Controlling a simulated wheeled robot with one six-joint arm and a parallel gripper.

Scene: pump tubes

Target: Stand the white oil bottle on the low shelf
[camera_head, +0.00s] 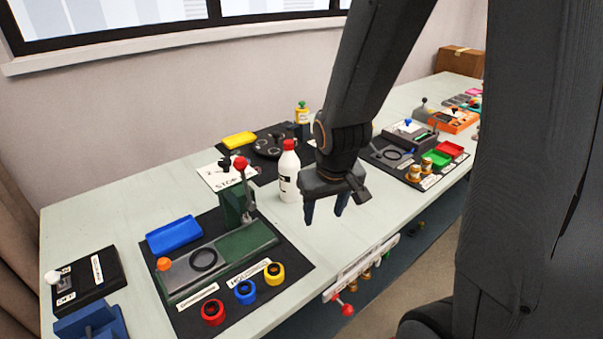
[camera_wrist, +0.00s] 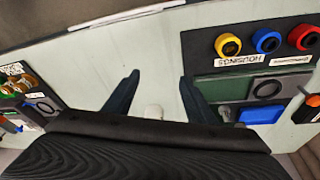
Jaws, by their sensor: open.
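The white oil bottle (camera_head: 289,172), with a red cap, stands upright on the pale bench top. My gripper (camera_head: 325,208) is open and empty, pointing down over the bench just right of the bottle and nearer the front edge. In the wrist view my gripper's fingers (camera_wrist: 160,95) are spread apart over bare bench. A small white patch (camera_wrist: 153,111) shows between them, mostly hidden by the gripper body; it may be the bottle. A dark blue surface (camera_head: 403,262) lies below the bench's front edge, mostly hidden; I cannot tell whether it is the low shelf.
A black round fixture (camera_head: 275,143) is behind the bottle. Red and green trays (camera_head: 449,150) are at right. Bench between gripper and press is clear.

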